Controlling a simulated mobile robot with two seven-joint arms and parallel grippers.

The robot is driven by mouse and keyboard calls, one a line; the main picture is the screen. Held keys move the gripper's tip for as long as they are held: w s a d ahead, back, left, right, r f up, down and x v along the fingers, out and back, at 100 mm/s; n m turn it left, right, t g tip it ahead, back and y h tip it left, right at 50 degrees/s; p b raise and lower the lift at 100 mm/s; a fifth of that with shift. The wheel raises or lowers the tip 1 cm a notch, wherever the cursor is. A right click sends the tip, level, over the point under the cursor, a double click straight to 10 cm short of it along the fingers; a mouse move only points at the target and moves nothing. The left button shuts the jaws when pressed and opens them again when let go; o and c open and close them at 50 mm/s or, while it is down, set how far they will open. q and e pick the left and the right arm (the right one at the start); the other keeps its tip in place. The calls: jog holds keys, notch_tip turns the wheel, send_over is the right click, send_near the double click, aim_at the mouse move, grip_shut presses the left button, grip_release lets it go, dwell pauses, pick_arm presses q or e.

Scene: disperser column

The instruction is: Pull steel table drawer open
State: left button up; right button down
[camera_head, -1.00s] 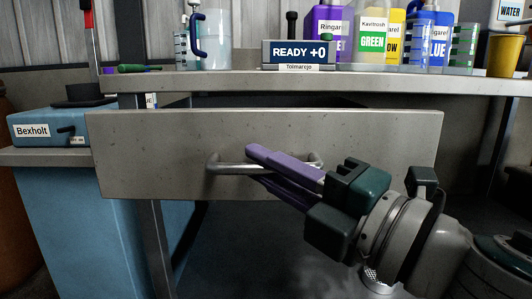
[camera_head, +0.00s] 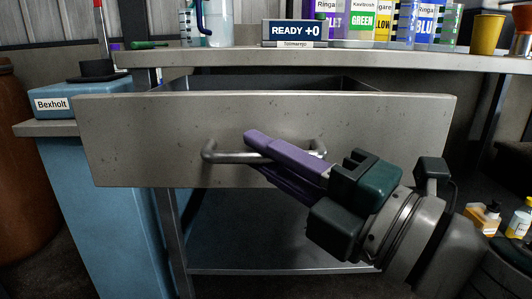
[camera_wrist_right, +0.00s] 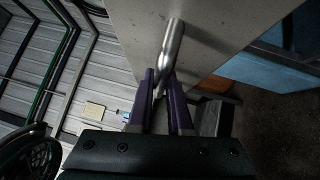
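The steel drawer (camera_head: 130,140) is pulled partly out from under the steel table (camera_head: 180,57), and its open inside shows behind the front panel. Its bar handle (camera_head: 222,157) sits at the middle of the front. My right gripper (camera_head: 250,142) has its purple fingers at the handle, one above and one below the bar. In the right wrist view the handle (camera_wrist_right: 171,45) runs down between the fingertips (camera_wrist_right: 160,85), and the fingers look closed on it. My left gripper is in neither view.
A blue Bexholt machine (camera_head: 50,103) stands close to the left. On the tabletop are a READY display (camera_head: 295,32), several labelled bottles and a yellow cup (camera_head: 486,34). A lower shelf (camera_head: 270,240) lies beneath. Small bottles (camera_head: 483,217) stand at the lower right.

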jog(key=c, duration=0.8)
grip_release()
jog(key=shift+c, duration=0.2)
jog(key=v, duration=1)
